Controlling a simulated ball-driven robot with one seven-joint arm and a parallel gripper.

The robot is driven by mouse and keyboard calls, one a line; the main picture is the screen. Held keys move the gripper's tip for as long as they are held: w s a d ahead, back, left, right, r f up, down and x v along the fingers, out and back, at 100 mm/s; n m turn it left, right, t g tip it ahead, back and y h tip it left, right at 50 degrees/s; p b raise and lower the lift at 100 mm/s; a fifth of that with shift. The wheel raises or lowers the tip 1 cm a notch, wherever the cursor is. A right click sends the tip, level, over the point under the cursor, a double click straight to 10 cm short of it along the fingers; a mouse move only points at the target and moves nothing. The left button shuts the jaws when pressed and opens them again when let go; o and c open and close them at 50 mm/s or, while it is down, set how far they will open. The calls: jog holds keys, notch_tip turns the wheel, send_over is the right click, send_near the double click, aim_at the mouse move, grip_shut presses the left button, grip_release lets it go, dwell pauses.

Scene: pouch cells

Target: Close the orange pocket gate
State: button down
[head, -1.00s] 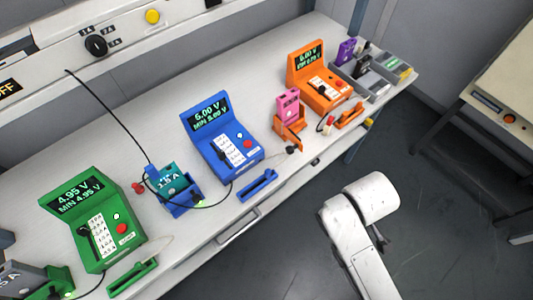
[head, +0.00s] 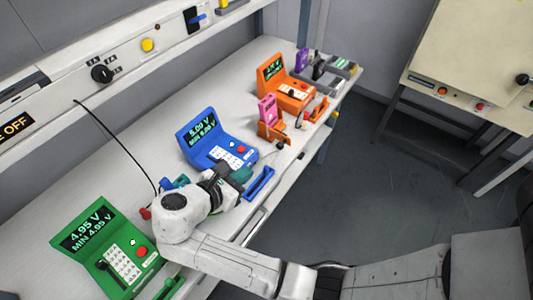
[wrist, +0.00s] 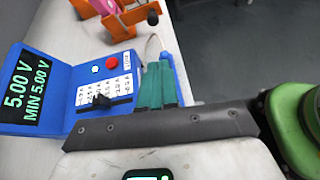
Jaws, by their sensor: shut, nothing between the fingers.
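The orange pocket (head: 264,133) stands on the bench in front of the orange tester, with a pink pouch cell (head: 267,108) upright in it. An orange flap that looks like its gate (head: 283,139) sticks out at its front right, with a dark round knob near it; its exact angle is hard to tell. The pocket also shows at the top of the wrist view (wrist: 116,22). My gripper (head: 242,174) is over the bench beside the blue tester, well short of the orange pocket. Its teal fingers (wrist: 161,84) are together and empty.
The blue tester (head: 212,142) and a blue bar (head: 260,183) are close to my gripper. The green tester (head: 103,245) stands at the left, near my arm. The orange tester (head: 286,88), an orange bar (head: 318,109) and grey bins lie beyond the pocket. Open floor lies right of the bench.

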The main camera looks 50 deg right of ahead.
jog(key=p, duration=0.2)
send_near(278, 147)
jog(key=shift+n, duration=0.3)
jog(key=x, duration=0.6)
jog(key=shift+s+d+f, duration=0.1)
jog(key=shift+d+f, duration=0.1)
jog(key=shift+d, duration=0.1)
